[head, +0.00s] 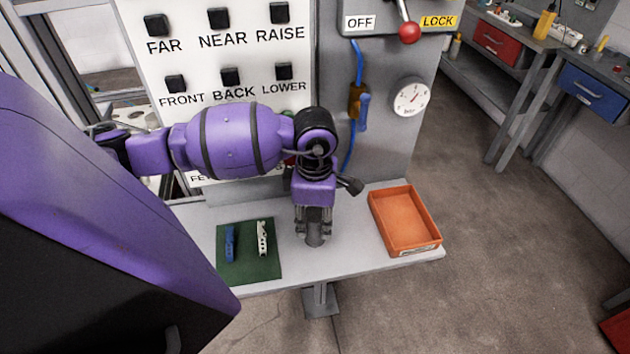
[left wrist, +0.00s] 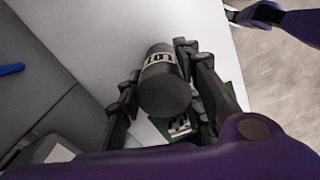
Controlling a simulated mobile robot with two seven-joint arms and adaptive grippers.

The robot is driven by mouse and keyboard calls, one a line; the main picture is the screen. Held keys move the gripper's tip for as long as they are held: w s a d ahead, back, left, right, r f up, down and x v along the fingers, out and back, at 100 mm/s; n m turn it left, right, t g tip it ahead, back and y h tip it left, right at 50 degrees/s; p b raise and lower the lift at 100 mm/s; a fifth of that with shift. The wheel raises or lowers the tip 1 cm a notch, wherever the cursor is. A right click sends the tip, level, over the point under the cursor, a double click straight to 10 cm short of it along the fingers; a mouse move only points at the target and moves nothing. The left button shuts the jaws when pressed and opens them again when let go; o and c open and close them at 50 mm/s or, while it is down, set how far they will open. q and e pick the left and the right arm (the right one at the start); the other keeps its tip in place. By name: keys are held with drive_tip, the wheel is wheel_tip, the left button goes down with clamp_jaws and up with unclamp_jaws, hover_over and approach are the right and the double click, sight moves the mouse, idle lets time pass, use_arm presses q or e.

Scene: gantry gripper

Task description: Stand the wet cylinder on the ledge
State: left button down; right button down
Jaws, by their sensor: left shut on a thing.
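My left gripper (head: 315,222) is over the middle of the grey ledge (head: 350,250), in front of the button panel. It is shut on a dark grey cylinder (head: 314,239). In the left wrist view the cylinder (left wrist: 165,95) sits between the two black fingers of the left gripper (left wrist: 165,100). A pale label with dark letters shows on its side, only partly readable. The cylinder's lower end is close to the ledge; I cannot tell whether it touches. My right gripper is not clearly in view.
A green mat (head: 248,268) with a blue piece (head: 230,244) and a white piece (head: 263,238) lies left of the gripper. An orange tray (head: 404,222) is at the ledge's right end. Behind stand a button panel (head: 215,50), a dial (head: 412,97) and a red-knobbed lever (head: 408,32).

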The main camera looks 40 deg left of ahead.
use_arm(q)
drive_tip(key=shift+r, duration=0.1)
use_arm(e)
drive_tip(key=shift+d, duration=0.1)
use_arm(q)
drive_tip(key=c, duration=1.4)
unclamp_jaws()
drive_tip(key=shift+f, duration=0.2)
drive_tip(key=shift+o, duration=0.9)
use_arm(e)
drive_tip(key=shift+w+r, duration=0.2)
drive_tip(key=shift+a, duration=0.2)
use_arm(q)
drive_tip(key=shift+r, duration=0.65)
wheel_tip(320, 180, up, 10)
drive_tip(key=shift+r, duration=0.5)
use_arm(e)
drive_tip(key=shift+d, duration=0.2)
